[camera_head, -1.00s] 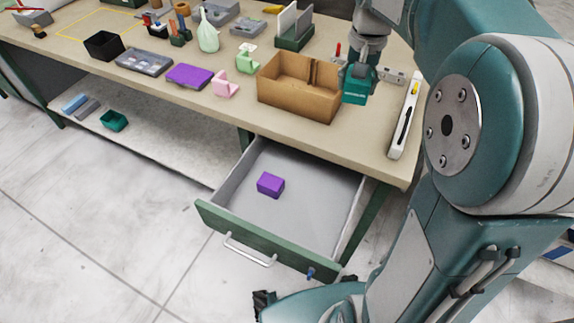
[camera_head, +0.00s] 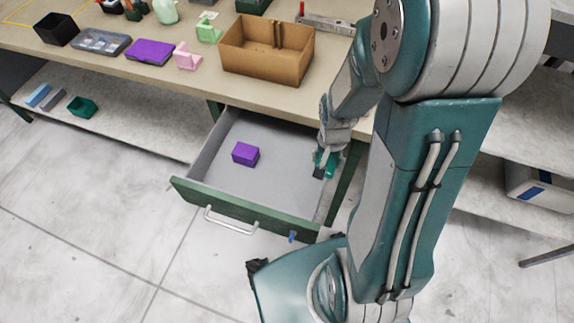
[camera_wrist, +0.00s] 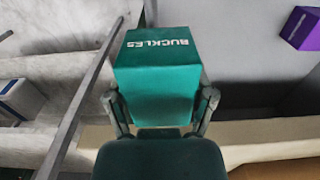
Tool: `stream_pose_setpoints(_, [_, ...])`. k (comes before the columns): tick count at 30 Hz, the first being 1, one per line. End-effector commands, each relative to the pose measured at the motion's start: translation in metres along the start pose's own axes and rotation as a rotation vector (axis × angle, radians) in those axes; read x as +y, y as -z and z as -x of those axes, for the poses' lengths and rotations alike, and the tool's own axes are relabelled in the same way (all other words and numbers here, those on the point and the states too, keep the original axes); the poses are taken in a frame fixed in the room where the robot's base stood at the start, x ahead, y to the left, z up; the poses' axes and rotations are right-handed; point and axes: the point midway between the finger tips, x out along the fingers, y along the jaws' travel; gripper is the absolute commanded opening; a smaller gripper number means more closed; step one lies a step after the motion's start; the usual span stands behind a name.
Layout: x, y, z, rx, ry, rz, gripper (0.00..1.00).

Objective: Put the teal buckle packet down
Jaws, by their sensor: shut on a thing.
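The teal buckle packet is a teal box with white "BUCKLES" lettering, seen upside down in the wrist view (camera_wrist: 158,75). My gripper (camera_wrist: 160,108) is shut on it, with one finger on each side. In the head view my gripper (camera_head: 322,165) is at the right side of the open drawer (camera_head: 268,190), with the packet (camera_head: 331,158) partly hidden behind it. I cannot tell whether the packet touches the drawer floor or hangs above it.
A purple box (camera_head: 245,153) lies in the drawer, left of the packet, with bare grey floor between. The drawer's right wall (camera_wrist: 82,100) runs close beside the packet. A cardboard box (camera_head: 262,65) stands on the workbench (camera_head: 185,82) above.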

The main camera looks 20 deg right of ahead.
Motion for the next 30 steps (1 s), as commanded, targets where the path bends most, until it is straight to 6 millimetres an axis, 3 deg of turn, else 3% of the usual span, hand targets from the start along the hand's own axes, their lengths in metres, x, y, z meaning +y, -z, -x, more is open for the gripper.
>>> stream_pose_setpoints(6, [-0.048, 0.004, -0.021, -0.002, -0.002, 0.007, 0.16])
stream_pose_setpoints(12, [-0.071, 0.008, -0.053, -0.004, -0.002, 0.003, 0.16])
stream_pose_setpoints(22, [-0.095, 0.011, -0.081, -0.001, 0.000, 0.001, 0.16])
stream_pose_setpoints(30, [-0.094, 0.011, -0.110, 0.000, 0.000, -0.001, 0.16])
